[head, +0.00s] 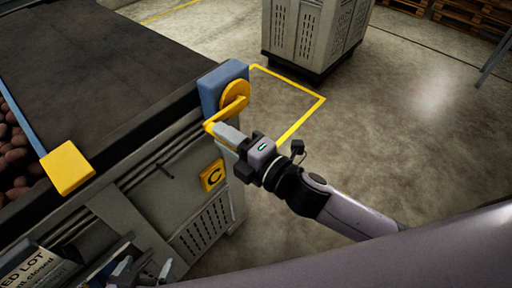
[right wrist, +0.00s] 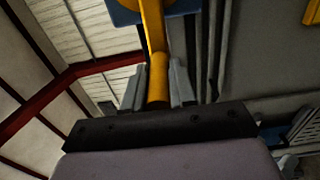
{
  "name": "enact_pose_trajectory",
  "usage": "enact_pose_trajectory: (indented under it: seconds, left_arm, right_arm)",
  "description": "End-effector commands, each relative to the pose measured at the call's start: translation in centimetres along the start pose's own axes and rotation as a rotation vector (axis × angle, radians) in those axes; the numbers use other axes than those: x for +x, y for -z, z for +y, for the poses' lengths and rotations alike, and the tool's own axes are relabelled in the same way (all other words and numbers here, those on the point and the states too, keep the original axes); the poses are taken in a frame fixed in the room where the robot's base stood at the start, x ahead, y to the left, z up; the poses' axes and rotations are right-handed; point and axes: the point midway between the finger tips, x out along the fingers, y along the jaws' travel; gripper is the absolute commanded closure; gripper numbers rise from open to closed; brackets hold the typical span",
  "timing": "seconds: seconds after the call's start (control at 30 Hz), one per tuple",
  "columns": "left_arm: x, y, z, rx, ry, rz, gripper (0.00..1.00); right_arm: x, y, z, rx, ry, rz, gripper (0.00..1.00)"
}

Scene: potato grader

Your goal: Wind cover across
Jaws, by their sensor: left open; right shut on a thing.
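The dark cover (head: 95,70) lies over much of the grader bed. A blue bar (head: 22,122) with a yellow end block (head: 69,168) runs along its left edge. A yellow crank (head: 235,94) sits on a blue housing (head: 210,88) at the bed's corner. My right gripper (head: 224,134) is shut on the crank handle; the right wrist view shows the yellow handle (right wrist: 158,78) between both fingers. My left gripper (head: 146,272) is open and empty at the bottom left, below the bed's side, partly cut off by the frame edge.
Potatoes (head: 16,150) lie uncovered left of the bar. A yellow C sign (head: 213,175) is on the side panel. A sign with text (head: 35,270) stands bottom left. A grey crate (head: 312,35) stands behind; the floor to the right is clear.

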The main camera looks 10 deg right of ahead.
Motion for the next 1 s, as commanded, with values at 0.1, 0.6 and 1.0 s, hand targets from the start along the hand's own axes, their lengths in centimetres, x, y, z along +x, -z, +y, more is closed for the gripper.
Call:
enact_pose_trajectory:
  seconds: [0.1, 0.6, 1.0]
  left_arm:
    - [0.4, -0.5, 0.0, 0.0, 0.0, -0.001, 0.03]
    - [1.6, -2.1, 0.0, 0.0, 0.0, 0.0, 0.03]
    - [2.7, -3.7, 0.0, 0.0, 0.0, 0.0, 0.03]
  right_arm:
    - [0.0, 0.0, -0.9, 0.002, 0.004, -0.004, 1.0]
    - [0.0, -0.5, -3.5, 0.001, 0.003, -0.003, 1.0]
    - [0.0, -1.8, -6.2, 0.0, 0.003, -0.004, 1.0]
